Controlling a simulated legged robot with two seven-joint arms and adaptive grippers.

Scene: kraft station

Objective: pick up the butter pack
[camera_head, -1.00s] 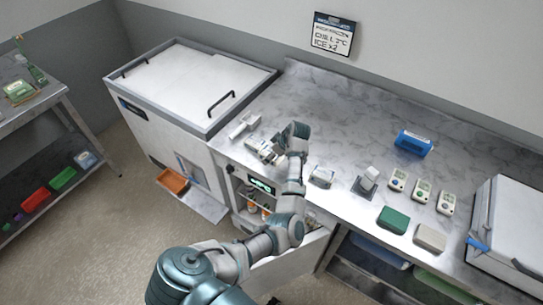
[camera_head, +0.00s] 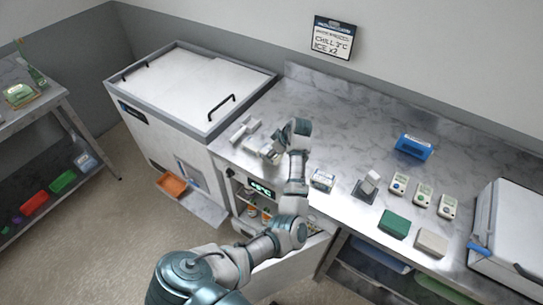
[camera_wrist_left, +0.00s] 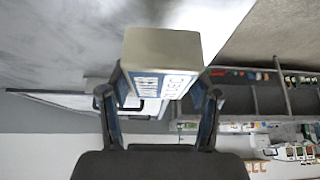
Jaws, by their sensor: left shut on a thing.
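The butter pack (camera_wrist_left: 160,65) is a cream block with a white and blue lettered face, seen close up in the wrist view. My left gripper (camera_wrist_left: 159,105) has its two dark fingers on either side of the pack and is shut on it. The pack is too small and too covered by the gripper to make out there. My right gripper is not in view.
The white freezer (camera_head: 190,85) stands left. The counter's back middle is clear.

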